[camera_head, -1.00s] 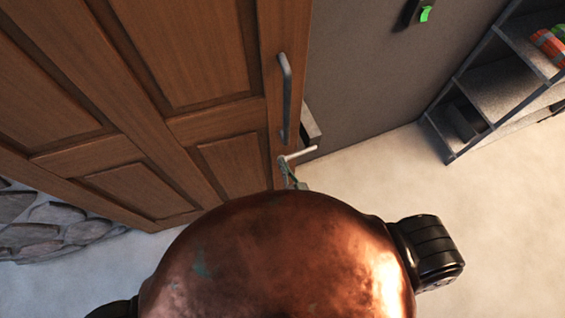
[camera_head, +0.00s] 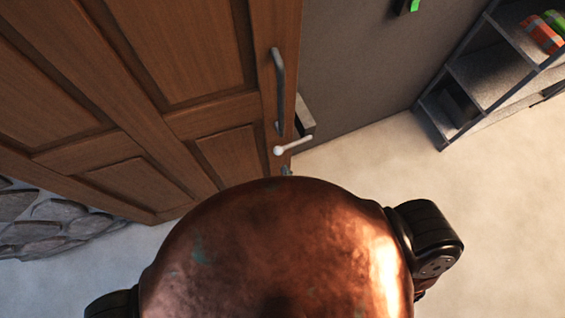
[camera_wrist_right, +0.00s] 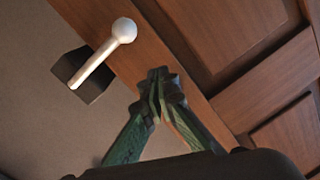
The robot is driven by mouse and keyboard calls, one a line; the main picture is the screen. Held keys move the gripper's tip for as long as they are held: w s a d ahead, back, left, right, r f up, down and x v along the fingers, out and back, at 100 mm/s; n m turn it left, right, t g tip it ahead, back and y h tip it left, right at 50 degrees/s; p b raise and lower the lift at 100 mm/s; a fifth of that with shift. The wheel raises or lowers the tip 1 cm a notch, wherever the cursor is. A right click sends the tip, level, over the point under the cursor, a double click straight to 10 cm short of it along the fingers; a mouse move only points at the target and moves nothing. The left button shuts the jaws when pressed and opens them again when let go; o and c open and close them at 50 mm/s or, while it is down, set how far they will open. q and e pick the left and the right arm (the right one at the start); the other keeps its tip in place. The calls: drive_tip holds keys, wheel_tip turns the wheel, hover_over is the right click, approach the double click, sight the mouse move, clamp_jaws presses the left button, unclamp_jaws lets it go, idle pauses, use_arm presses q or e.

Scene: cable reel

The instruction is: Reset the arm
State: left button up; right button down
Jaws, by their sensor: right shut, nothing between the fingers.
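My right gripper (camera_head: 287,170) shows only as a small tip above my copper body in the head view, just below the white lever (camera_head: 296,145). In the right wrist view my right gripper's greenish fingers (camera_wrist_right: 158,82) are closed together with nothing between them. They are apart in the picture from the white ball-ended lever (camera_wrist_right: 103,53), which sits on a dark mount (camera_wrist_right: 82,74) to their upper left. Most of the right arm is hidden behind my body. The left gripper is not in view.
A wooden panelled door (camera_head: 215,115) with a long grey handle (camera_head: 278,90) stands at the left. A grey box-like part (camera_head: 305,118) is beside its edge. Metal shelves (camera_head: 490,75) stand at upper right. Stones (camera_head: 60,220) lie lower left. Pale floor (camera_head: 380,175) is clear at right.

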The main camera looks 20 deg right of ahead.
drive_tip(key=shift+s+r, duration=0.1)
drive_tip(key=shift+s, duration=0.25)
idle(0.4)
